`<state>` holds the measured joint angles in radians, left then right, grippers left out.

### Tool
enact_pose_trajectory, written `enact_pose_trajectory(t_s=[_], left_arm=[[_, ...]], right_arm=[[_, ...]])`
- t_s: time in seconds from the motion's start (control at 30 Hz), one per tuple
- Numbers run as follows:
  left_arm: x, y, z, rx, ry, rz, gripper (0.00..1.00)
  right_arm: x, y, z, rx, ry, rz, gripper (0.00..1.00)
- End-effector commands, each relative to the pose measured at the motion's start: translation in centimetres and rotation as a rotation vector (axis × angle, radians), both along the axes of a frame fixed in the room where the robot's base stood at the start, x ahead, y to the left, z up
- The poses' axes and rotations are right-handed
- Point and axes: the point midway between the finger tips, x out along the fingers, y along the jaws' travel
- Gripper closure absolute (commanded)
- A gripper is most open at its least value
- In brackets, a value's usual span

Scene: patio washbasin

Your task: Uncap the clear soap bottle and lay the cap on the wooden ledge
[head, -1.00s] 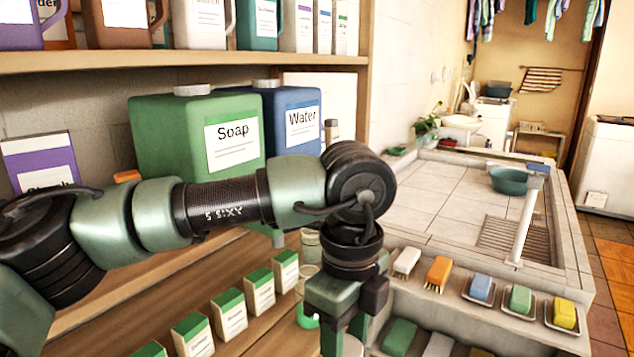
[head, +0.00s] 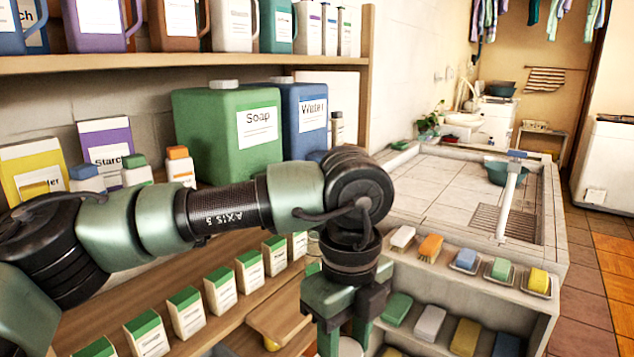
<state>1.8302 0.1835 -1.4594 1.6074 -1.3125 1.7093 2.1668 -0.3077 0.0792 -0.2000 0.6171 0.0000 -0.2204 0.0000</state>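My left gripper (head: 345,338) points down at the bottom edge, right of the wooden shelf. Its fingers stand apart around a pale round shape, but the tips are cut off by the frame. I cannot tell whether they grip it or it lies behind them. No clear soap bottle or cap can be made out for sure; a pale glassy edge (head: 313,243) shows behind my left arm, mostly hidden. The wooden ledge (head: 150,290) runs along the left with a row of boxes. My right gripper is not in view.
A large green Soap canister (head: 205,135) and a blue Water canister (head: 306,115) stand behind my arm. Green-topped boxes (head: 220,291) line the ledge. The tiled basin (head: 440,190), with brushes and sponges (head: 465,260) along its front, is at right. The floor beyond is clear.

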Motion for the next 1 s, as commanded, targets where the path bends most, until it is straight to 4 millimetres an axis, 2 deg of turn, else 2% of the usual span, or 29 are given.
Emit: enact_pose_trajectory(t_s=[0.2, 0.37, 0.57, 1.0], left_arm=[[0.2, 1.1, -0.7, -0.006, 0.004, -0.182, 1.0], [0.3, 2.3, -1.4, -0.011, 0.004, -0.37, 1.0], [0.5, 4.7, -2.9, -0.021, 0.002, -0.74, 1.0], [-0.1, 10.1, -6.5, -0.033, -0.02, -1.64, 1.0]], right_arm=[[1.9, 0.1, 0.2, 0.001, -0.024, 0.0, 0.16], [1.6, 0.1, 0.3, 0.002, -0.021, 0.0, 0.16], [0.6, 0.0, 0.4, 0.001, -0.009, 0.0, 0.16], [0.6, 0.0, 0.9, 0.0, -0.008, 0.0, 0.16]])
